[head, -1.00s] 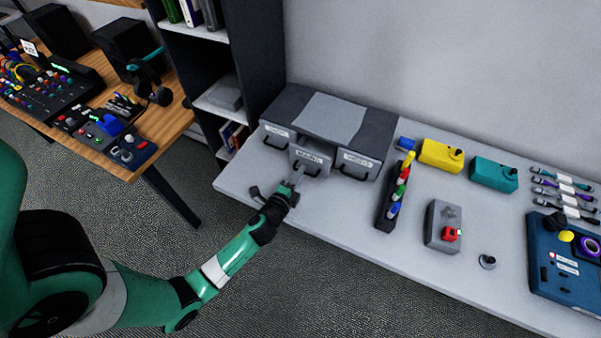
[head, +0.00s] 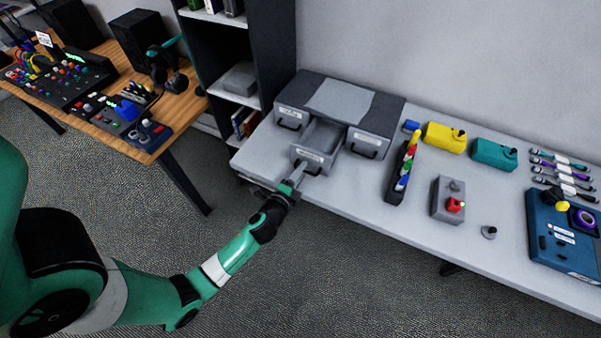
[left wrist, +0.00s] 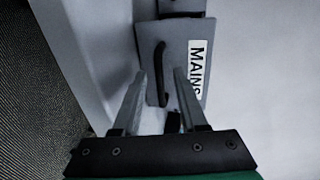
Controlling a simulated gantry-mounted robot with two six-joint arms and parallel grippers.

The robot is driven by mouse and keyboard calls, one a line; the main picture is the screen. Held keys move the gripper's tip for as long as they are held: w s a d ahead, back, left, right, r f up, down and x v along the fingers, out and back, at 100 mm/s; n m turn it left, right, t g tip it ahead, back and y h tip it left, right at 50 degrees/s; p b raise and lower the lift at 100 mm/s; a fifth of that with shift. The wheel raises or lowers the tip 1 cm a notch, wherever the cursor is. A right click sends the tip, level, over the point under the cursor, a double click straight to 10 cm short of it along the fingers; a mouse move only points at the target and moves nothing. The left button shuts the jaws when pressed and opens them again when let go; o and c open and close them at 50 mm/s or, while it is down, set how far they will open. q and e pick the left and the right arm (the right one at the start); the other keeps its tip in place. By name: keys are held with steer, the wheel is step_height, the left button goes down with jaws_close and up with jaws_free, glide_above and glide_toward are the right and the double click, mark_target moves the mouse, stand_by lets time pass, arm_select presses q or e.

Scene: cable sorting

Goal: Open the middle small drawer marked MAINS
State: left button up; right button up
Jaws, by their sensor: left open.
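The small drawer unit (head: 392,112) is grey and stands on the grey bench against the wall. Its middle drawer (head: 322,137) is pulled well out, and its empty-looking inside shows. The MAINS label (left wrist: 196,72) and a dark bar handle (left wrist: 158,88) are on its front in the left wrist view. My left gripper (head: 299,171) is at the drawer's front. In the left wrist view its fingers (left wrist: 160,74) are apart, one on each side of the handle; contact cannot be told. My right gripper is not in view.
The left drawer (head: 290,116) and right drawer (head: 369,143) are shut. A rack of coloured pieces (head: 403,172) stands right of the unit, with a grey box with a red knob (head: 449,200) beyond. The bench's front edge is close to my left gripper.

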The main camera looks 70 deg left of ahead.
arm_select(q)
steer(key=v, duration=1.1)
steer(key=shift+s+d, duration=0.15)
steer(key=shift+s, duration=0.1)
steer(key=shift+r, duration=0.1)
